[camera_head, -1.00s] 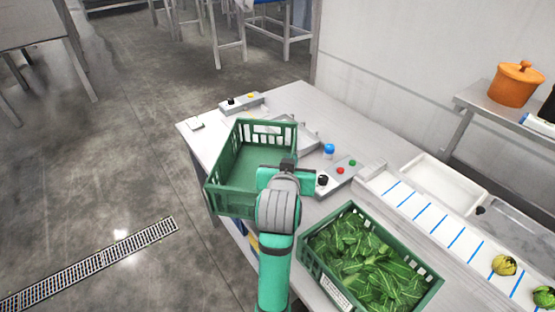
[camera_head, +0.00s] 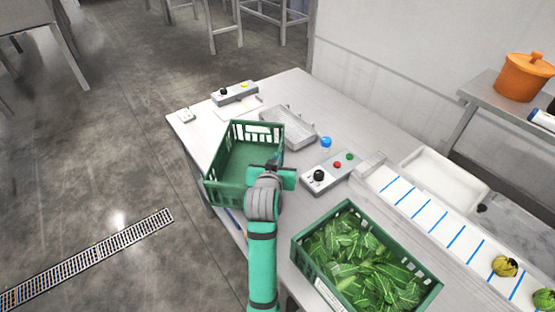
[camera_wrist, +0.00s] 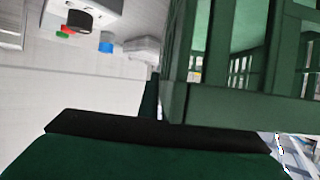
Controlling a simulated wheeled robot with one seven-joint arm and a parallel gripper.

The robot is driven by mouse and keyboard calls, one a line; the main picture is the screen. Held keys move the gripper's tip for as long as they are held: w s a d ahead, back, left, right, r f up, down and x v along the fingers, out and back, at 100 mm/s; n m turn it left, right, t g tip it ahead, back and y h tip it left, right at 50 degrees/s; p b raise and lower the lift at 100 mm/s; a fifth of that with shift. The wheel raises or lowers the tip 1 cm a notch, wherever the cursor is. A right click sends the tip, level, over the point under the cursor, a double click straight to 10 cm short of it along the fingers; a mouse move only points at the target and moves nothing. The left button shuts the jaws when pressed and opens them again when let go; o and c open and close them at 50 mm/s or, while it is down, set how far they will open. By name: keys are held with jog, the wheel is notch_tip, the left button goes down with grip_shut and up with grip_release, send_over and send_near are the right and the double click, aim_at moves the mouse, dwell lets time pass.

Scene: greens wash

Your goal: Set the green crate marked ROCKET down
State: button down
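An empty green crate (camera_head: 245,155) with slotted walls is over the left edge of the worktop (camera_head: 305,95). My gripper (camera_head: 272,168) is shut on the crate's near right wall. In the wrist view the crate (camera_wrist: 235,105) fills the upper right, close against a dark finger pad. I cannot tell whether its base touches the worktop. No ROCKET marking shows on it; its outer near side is largely hidden. A second green crate (camera_head: 299,255), full of green leaves, stands at the front right with a small white label too small to read.
A control box with knobs (camera_head: 328,172), a blue cap (camera_head: 326,142), a grey tray (camera_head: 288,128) and another switch box (camera_head: 235,94) are around the held crate. A conveyor with blue lines (camera_head: 430,215) runs along the right. The worktop's far corner is mostly clear.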

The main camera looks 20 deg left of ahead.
jog(key=shift+f, duration=0.3)
jog(key=shift+d+f, duration=0.15)
jog(key=shift+f, duration=0.05)
jog(key=c, duration=2)
grip_release()
jog(key=shift+r, duration=0.1)
jog(key=shift+s+r, duration=0.15)
jog(key=shift+s, duration=0.05)
jog(key=v, duration=1.1)
jog(key=shift+s+r, duration=0.15)
jog(key=shift+s, duration=0.15)
jog(key=shift+w, duration=0.1)
